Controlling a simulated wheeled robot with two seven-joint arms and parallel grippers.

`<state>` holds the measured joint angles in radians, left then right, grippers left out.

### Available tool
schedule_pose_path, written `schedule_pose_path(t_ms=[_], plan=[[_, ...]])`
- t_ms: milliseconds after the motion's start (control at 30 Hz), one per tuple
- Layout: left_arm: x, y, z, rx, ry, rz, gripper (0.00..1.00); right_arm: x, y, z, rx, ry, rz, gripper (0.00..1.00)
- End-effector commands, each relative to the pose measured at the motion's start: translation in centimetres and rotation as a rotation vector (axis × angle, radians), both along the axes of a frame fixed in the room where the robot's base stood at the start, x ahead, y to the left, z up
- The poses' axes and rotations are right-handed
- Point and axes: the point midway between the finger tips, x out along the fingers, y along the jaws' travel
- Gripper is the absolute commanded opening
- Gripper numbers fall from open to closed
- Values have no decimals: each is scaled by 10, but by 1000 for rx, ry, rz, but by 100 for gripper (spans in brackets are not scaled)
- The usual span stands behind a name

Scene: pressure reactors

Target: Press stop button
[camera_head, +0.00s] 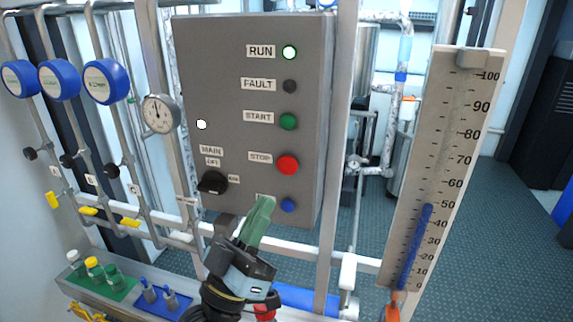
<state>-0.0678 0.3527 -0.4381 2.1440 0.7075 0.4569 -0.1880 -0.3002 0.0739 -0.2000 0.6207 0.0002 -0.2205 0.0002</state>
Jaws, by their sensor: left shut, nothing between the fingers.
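The red stop button (287,164) sits on the grey control panel (225,90), to the right of its STOP label (260,157). My left gripper (264,205) has green fingers, which are shut and empty. Its tips are below and a little left of the stop button in the picture, apart from it. The fingers partly cover the label beside the blue button (288,205). The green start button (288,121) is above the stop button. The RUN lamp (289,52) glows white with a green rim, and the FAULT lamp (290,86) is dark. My right gripper is not in view.
A black rotary main switch (212,183) is at the panel's lower left. A pressure gauge (161,114) and several blue round devices (105,81) are to the left. A level scale (440,170) stands at right. Bottles (95,268) stand on a low shelf at lower left.

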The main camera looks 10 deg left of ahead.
Motion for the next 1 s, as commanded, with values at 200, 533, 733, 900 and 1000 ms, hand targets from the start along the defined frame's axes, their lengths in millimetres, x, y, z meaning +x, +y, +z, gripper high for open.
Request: schedule_pose_path(t_ms=[200,533,733,900,1000], plan=[[6,0,0,1,-2,0,0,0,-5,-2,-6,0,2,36],[49,-2,-2,2,-2,2,0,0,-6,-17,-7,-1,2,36],[73,-3,-1,1,0,1,0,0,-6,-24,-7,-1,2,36],[85,-3,-1,1,1,0,0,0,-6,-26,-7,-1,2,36],[88,-3,-1,2,1,0,0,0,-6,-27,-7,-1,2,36]])
